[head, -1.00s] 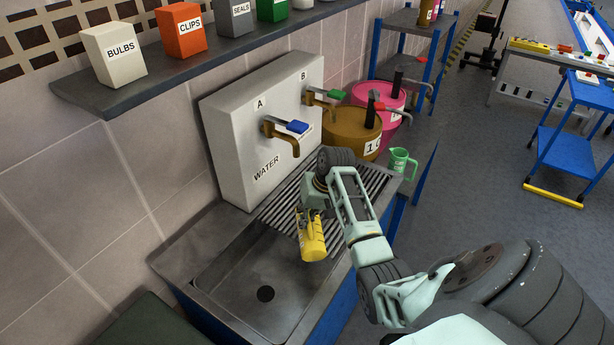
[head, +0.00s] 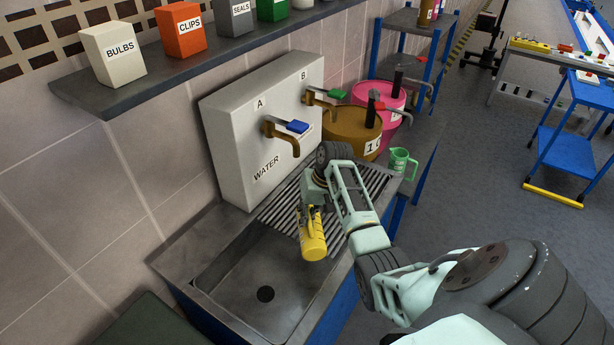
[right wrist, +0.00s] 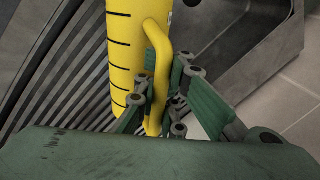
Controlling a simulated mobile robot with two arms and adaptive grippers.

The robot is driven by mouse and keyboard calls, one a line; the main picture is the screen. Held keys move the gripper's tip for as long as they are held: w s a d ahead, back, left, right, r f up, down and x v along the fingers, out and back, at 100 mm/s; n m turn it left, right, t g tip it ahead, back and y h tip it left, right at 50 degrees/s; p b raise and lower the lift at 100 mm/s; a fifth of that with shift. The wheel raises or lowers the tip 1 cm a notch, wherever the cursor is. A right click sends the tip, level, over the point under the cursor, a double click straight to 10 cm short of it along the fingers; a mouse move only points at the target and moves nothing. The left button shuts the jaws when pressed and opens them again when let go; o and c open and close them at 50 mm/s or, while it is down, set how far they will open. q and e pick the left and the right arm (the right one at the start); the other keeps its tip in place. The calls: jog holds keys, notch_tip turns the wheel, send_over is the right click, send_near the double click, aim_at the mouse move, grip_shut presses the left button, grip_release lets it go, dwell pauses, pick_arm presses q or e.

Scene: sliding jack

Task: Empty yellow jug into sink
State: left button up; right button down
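The yellow jug (head: 313,240) is at the right edge of the sink basin (head: 250,285) in the head view, beside the ribbed drainboard. In the head view it looks slightly tilted. My right gripper (head: 303,207) is at the jug. In the right wrist view the jug (right wrist: 122,60) shows dark measuring marks, and my right gripper's green fingers (right wrist: 165,100) close around its yellow handle (right wrist: 160,65). The jug's inside is hidden, so I cannot tell what it holds. My left gripper is not in view.
The water panel with tap A (head: 285,135) and tap B (head: 322,98) stands behind the sink. A green jug (head: 401,163), a brown drum (head: 352,130) and a pink drum (head: 385,97) stand to the right. A shelf (head: 130,90) with labelled bins hangs above.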

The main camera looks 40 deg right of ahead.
jog(key=shift+w+a, duration=0.15)
jog(key=shift+a, duration=0.1)
dwell(0.3)
jog(key=shift+w+d+r+g, duration=0.25)
jog(key=shift+w+d+g, duration=0.05)
dwell(0.3)
jog(key=shift+w+d+r+y, duration=0.1)
jog(key=shift+d+r+y, duration=0.1)
jog(key=shift+y, duration=0.1)
jog(key=shift+w+g+b, duration=0.1)
jog(key=shift+g+b, duration=0.2)
jog(key=shift+b, duration=0.05)
jog(key=shift+d, duration=0.1)
jog(key=shift+a+p, duration=0.3)
jog(key=shift+p, duration=0.1)
jog(key=shift+w, duration=0.1)
